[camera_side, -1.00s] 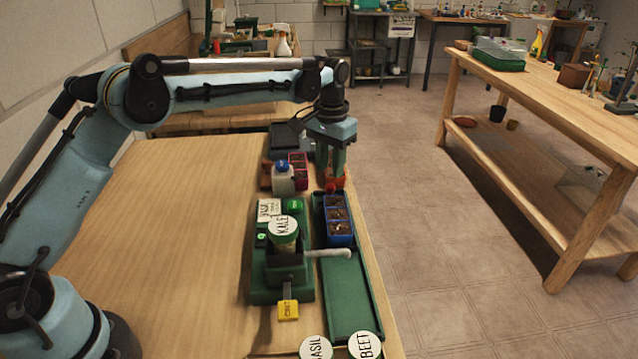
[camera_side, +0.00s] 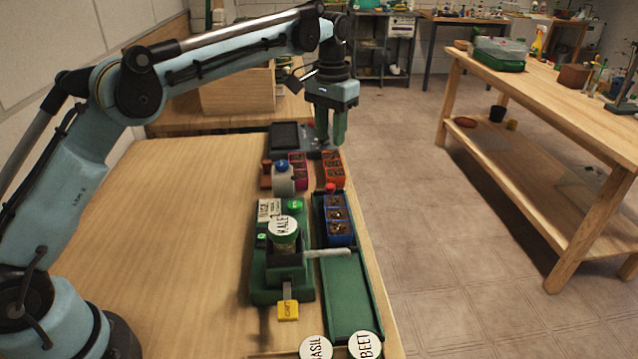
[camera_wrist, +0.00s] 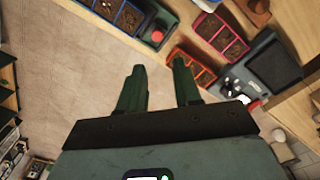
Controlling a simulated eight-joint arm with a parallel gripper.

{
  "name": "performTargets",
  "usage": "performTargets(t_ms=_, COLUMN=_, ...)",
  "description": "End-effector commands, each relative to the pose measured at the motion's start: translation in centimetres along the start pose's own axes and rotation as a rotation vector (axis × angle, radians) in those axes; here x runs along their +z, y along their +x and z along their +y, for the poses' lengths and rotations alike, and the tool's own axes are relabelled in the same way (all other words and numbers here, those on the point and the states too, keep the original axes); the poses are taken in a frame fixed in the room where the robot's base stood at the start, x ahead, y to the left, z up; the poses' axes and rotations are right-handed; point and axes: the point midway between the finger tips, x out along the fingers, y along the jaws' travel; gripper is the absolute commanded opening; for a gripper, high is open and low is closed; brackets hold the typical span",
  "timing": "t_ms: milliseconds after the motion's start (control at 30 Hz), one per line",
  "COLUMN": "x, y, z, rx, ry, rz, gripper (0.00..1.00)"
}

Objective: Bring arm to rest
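My gripper (camera_side: 329,136) hangs in the air above the far right end of the table, beyond the orange seedling tray (camera_side: 333,170). In the wrist view its two green fingers (camera_wrist: 158,85) are spread apart with nothing between them. The orange tray lies below and apart from the fingers; part of it shows behind the right finger (camera_wrist: 204,76). My arm reaches across the table with its forearm angled upward.
A blue tray (camera_side: 339,229) sits in the green rack (camera_side: 350,300) by the table's right edge. A magenta tray (camera_side: 299,180) and dark scale (camera_side: 287,137) are farther back. The table's left (camera_side: 170,240) is clear.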

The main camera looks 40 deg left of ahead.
Motion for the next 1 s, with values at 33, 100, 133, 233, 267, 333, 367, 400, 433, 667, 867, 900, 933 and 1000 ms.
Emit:
performTargets(t_ms=33, x=0.2, y=-0.3, z=-0.1, rx=0.000, ry=0.000, rz=0.006, gripper=0.34)
performTargets(t_ms=100, x=0.6, y=-0.9, z=-0.1, rx=0.001, ry=0.000, rz=0.022, gripper=0.34)
performTargets(t_ms=133, x=0.9, y=-1.3, z=-0.2, rx=0.002, ry=0.000, rz=0.032, gripper=0.34)
performTargets(t_ms=233, x=2.1, y=-2.6, z=-0.4, rx=0.004, ry=0.000, rz=0.074, gripper=0.34)
performTargets(t_ms=267, x=2.6, y=-3.0, z=-0.5, rx=0.004, ry=0.000, rz=0.088, gripper=0.34)
performTargets(t_ms=333, x=3.7, y=-3.9, z=-0.7, rx=0.005, ry=0.000, rz=0.121, gripper=0.34)
performTargets(t_ms=367, x=4.2, y=-4.2, z=-0.8, rx=0.006, ry=0.000, rz=0.137, gripper=0.34)
performTargets(t_ms=400, x=5.0, y=-4.5, z=-0.9, rx=0.006, ry=0.000, rz=0.155, gripper=0.34)
performTargets(t_ms=433, x=5.5, y=-4.8, z=-0.9, rx=0.007, ry=0.000, rz=0.170, gripper=0.34)
performTargets(t_ms=667, x=10.3, y=-5.8, z=-1.5, rx=0.009, ry=0.001, rz=0.278, gripper=0.34)
performTargets(t_ms=867, x=14.8, y=-5.2, z=-1.9, rx=0.009, ry=0.000, rz=0.373, gripper=0.34)
performTargets(t_ms=900, x=15.8, y=-5.0, z=-2.0, rx=0.009, ry=0.000, rz=0.392, gripper=0.34)
performTargets(t_ms=933, x=16.5, y=-4.7, z=-2.0, rx=0.009, ry=0.000, rz=0.406, gripper=0.34)
performTargets(t_ms=1000, x=18.1, y=-4.0, z=-2.1, rx=0.008, ry=0.000, rz=0.440, gripper=0.34)
